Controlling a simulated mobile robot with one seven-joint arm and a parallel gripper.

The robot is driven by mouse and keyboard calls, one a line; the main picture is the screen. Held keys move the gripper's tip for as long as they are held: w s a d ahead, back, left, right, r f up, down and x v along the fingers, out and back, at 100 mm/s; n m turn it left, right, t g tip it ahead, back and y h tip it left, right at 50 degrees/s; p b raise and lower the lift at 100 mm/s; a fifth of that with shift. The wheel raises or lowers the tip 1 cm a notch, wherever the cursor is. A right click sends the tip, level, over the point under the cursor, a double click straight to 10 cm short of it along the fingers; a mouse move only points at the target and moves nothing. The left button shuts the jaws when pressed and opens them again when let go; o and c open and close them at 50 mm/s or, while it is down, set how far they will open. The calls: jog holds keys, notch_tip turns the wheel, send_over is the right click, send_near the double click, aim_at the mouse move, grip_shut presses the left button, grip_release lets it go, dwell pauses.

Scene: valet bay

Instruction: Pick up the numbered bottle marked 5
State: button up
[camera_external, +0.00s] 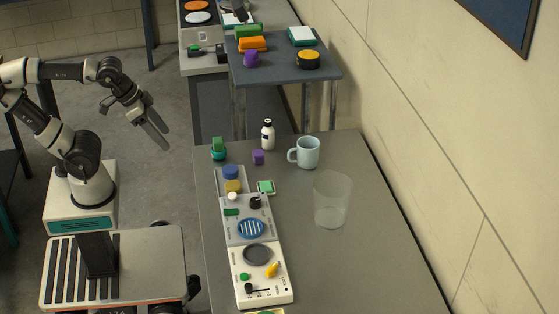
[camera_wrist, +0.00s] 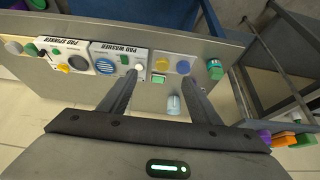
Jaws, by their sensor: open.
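A small white bottle with a black cap (camera_external: 267,134) stands upright near the far end of the grey table. Its marking is too small to read. My gripper (camera_external: 166,140) is open and empty, in the air left of the table and well apart from the bottle. In the wrist view my gripper's two fingers (camera_wrist: 160,77) are spread, with the table beyond them. I cannot make out the bottle in that view; a finger may hide it.
A purple cube (camera_external: 258,157), a teal round item (camera_external: 218,152) and a light blue mug (camera_external: 308,152) stand near the bottle. A clear tumbler (camera_external: 332,200) and a control panel (camera_external: 262,283) are nearer the camera. A shelf (camera_external: 285,77) with coloured items stands beyond.

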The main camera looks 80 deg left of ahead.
jog(key=shift+w+r, duration=0.1)
jog(key=n+g+y+p, duration=0.1)
jog(key=n+p, duration=0.2)
send_over(265, 127)
jog(key=s+d, duration=0.2)
jog(key=s, duration=0.3)
notch_tip(265, 127, down, 5)
jog(key=x, duration=1.1)
jog(key=shift+s+a+f, duration=0.1)
jog(key=shift+a+f, duration=0.25)
jog(key=shift+f, duration=0.1)
jog(key=shift+x, duration=2.95)
jog(key=shift+s+a, duration=0.1)
jog(key=shift+a, duration=0.05)
jog(key=shift+c, duration=0.4)
